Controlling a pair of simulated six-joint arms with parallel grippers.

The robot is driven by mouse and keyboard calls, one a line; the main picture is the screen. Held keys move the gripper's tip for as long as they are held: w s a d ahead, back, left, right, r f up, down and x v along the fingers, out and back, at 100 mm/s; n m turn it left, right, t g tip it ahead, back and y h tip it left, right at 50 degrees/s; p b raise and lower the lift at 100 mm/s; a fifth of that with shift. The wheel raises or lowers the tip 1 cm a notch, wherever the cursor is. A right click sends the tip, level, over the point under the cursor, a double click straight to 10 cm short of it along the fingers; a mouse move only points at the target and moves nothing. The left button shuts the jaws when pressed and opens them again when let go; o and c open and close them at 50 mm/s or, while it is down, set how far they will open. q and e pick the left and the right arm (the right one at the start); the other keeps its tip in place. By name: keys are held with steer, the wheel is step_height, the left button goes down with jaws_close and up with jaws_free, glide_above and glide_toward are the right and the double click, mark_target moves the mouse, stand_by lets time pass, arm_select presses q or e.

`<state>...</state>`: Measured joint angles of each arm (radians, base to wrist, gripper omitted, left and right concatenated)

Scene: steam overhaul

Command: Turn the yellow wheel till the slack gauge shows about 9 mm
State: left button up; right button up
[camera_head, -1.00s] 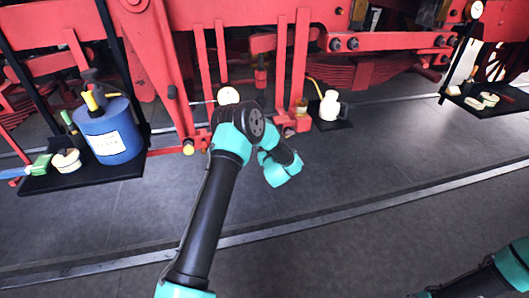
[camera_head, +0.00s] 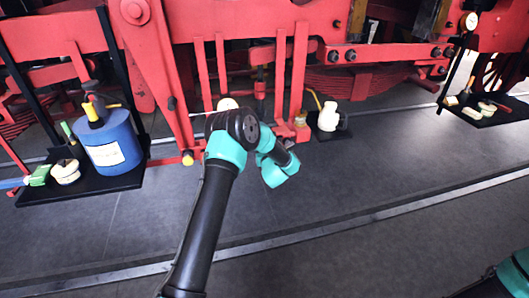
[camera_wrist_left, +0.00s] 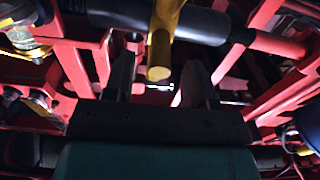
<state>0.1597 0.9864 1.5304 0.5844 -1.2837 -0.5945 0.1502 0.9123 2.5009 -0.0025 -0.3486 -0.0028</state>
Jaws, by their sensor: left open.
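In the left wrist view a yellow part (camera_wrist_left: 160,40) with a rounded end comes down between the fingers of my left gripper (camera_wrist_left: 158,72). I cannot tell whether it is the yellow wheel's rim or a handle. The fingers stand apart on either side of it, with no clear contact. In the head view my left arm hides its gripper. A white round dial (camera_head: 228,103), perhaps the slack gauge, shows partly behind my arm; its reading is not legible. A small yellow end (camera_head: 187,157) shows left of my arm. My right gripper is out of view.
Red engine frames and rods surround my left gripper. A black tray (camera_head: 80,185) at left holds a blue can (camera_head: 109,142). A white jug (camera_head: 328,117) stands right of my arm. Another gauge (camera_head: 469,21) and a tray (camera_head: 484,108) are at right. The front floor is clear.

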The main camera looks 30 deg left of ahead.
arm_select(q)
steer(key=shift+x, duration=1.25)
steer(key=shift+c, duration=0.5)
jaws_close()
steer(key=shift+f, duration=0.1)
steer(key=shift+s+f, duration=0.1)
steer(key=shift+f, duration=1.1)
